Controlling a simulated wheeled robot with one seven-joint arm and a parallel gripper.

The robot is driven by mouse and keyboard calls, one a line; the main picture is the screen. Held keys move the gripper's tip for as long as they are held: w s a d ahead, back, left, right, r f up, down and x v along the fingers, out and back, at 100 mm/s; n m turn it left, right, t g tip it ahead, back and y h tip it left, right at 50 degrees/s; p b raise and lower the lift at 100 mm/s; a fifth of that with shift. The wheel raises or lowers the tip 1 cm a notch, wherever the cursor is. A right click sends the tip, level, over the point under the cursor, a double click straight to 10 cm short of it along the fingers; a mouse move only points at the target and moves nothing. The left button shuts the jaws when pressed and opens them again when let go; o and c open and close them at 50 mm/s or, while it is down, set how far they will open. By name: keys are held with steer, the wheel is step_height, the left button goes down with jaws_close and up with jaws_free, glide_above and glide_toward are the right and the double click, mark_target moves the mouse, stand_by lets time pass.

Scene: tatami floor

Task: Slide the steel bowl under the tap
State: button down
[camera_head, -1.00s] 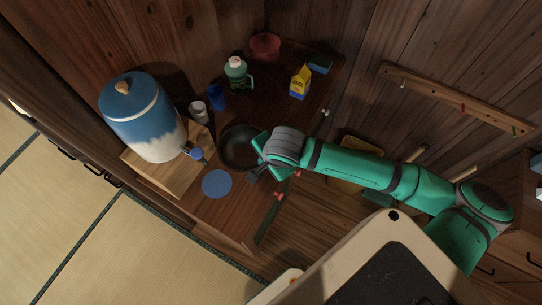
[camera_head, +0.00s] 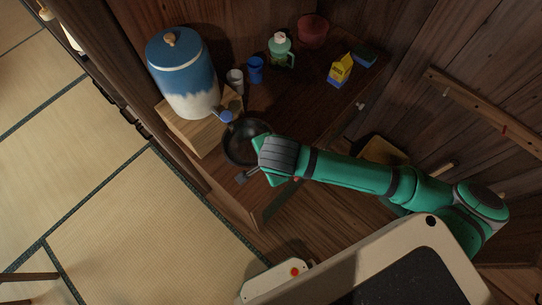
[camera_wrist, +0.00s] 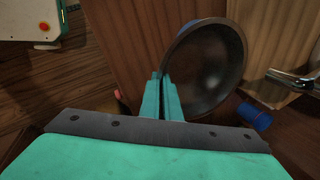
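The steel bowl (camera_head: 242,143) is dark and round and sits upright on the counter, just below the dispenser's blue tap (camera_head: 226,117) in the head view. In the wrist view the bowl (camera_wrist: 212,65) lies right of my fingers, with a shiny metal part (camera_wrist: 292,79) and a blue cylindrical part (camera_wrist: 255,117) to its right. My gripper (camera_head: 262,157) is at the bowl's right side. In the wrist view its fingers (camera_wrist: 162,82) are close together with the bowl's near rim between them.
The blue-white dispenser (camera_head: 184,77) stands on a wooden box (camera_head: 190,128). A white cup (camera_head: 235,77), blue cup (camera_head: 255,70), green bottle (camera_head: 280,50), red pot (camera_head: 313,31) and yellow carton (camera_head: 340,70) stand farther back. The counter's middle (camera_head: 300,105) is clear.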

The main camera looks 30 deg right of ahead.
steer(key=shift+s+a, duration=0.25)
steer(key=shift+a, duration=0.4)
steer(key=shift+s+a, duration=0.2)
steer(key=shift+a, duration=0.45)
steer(key=c, duration=1.9)
jaws_free()
steer(key=shift+c, duration=0.2)
steer(key=shift+d+r, duration=0.1)
